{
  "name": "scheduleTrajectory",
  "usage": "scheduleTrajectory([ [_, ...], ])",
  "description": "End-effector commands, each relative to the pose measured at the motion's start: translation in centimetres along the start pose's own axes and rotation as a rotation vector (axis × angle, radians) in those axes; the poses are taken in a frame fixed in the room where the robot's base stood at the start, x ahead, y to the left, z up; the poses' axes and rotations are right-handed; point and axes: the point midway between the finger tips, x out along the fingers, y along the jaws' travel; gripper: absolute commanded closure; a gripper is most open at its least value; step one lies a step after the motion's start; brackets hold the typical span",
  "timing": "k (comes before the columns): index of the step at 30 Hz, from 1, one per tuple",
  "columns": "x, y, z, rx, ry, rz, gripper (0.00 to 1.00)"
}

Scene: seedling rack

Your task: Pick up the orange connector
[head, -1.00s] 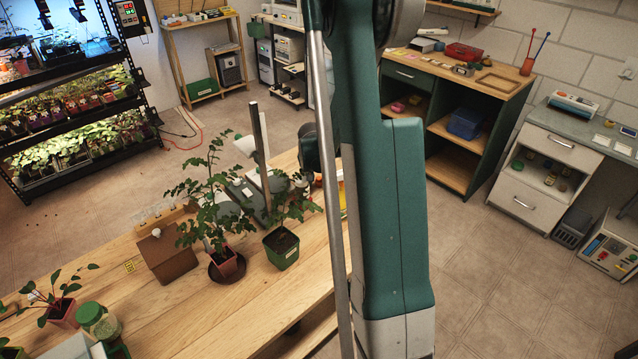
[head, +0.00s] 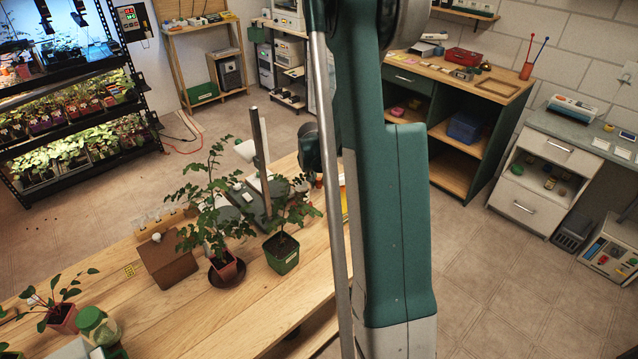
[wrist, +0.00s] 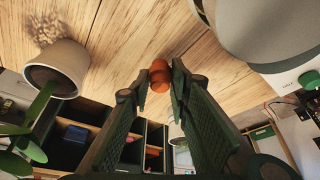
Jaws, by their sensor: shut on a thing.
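The orange connector (wrist: 159,75) is a small, rounded orange piece in the wrist view, between the tips of my gripper (wrist: 160,88). The two dark green ribbed fingers are shut on it, one on each side. The wooden bench top (wrist: 120,40) shows behind it. I cannot tell whether the connector touches the wood or is clear of it. In the head view my own arm and the plants hide the fingers and the connector.
A pale pot (wrist: 57,68) with leaves and a large rounded grey body (wrist: 270,25) flank my gripper in the wrist view. In the head view, a green-potted plant (head: 282,254), a red-potted plant (head: 224,268) and a brown box (head: 166,262) stand on the bench (head: 215,310).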

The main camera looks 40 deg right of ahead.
Motion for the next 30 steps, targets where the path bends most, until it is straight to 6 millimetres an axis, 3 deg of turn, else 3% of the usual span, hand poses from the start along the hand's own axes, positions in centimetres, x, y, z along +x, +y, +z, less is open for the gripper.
scheduleTrajectory([
  [15,-6.4,0.0,-2.6,0.000,0.000,0.000,0.87],
  [30,-7.5,0.0,-3.1,0.000,0.000,0.000,0.87],
])
